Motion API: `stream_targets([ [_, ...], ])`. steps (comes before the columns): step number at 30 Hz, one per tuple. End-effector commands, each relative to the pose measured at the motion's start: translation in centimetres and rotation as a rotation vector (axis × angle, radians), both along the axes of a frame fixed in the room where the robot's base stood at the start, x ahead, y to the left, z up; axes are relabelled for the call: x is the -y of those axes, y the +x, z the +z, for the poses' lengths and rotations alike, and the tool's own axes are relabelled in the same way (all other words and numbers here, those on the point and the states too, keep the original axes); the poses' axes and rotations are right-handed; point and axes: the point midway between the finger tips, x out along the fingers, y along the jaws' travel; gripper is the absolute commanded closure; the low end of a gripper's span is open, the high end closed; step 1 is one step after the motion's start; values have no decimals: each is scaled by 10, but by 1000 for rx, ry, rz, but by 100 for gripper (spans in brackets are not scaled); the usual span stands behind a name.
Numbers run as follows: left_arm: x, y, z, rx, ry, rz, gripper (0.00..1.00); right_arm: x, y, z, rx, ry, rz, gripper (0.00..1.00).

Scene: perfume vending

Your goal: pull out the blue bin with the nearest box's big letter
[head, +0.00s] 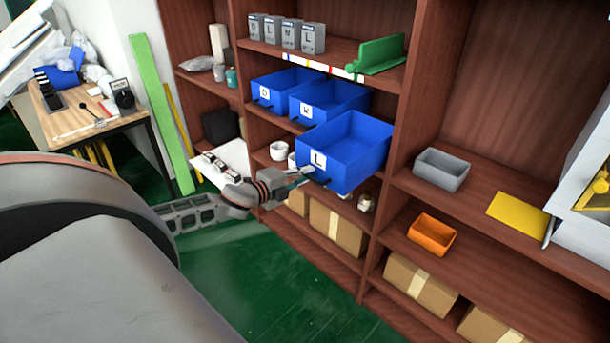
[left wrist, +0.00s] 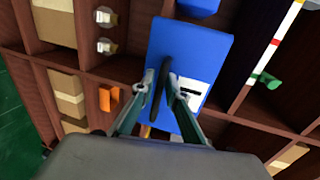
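Several grey boxes with big letters stand in a row on the upper shelf. The nearest box (head: 313,39) shows an L. A blue bin labelled L (head: 360,139) sticks far out of the middle shelf, beyond the other bins. Its front and label also show in the left wrist view (left wrist: 205,60). My left gripper (head: 304,178) is at the bin's front. In the left wrist view its fingers (left wrist: 162,84) close in on both sides of the dark handle (left wrist: 164,72). My right gripper is in neither view.
Two other blue bins, the left one (head: 272,95) and the middle one (head: 325,103), sit further back on that shelf. A green holder (head: 378,55) is above. A grey tray (head: 442,169) and an orange bin (head: 432,236) are to the right. Green floor (head: 240,275) before the shelves is clear.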

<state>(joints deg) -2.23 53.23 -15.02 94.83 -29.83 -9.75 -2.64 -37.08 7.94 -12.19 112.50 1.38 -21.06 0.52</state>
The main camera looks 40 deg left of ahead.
Motion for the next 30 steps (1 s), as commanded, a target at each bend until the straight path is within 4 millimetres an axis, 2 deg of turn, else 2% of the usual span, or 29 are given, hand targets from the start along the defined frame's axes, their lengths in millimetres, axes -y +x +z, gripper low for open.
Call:
stream_targets([
  [8,-1,-12,1,-2,0,0,86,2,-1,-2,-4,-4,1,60],
  [30,-8,-102,20,-3,-2,0,86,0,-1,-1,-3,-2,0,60],
])
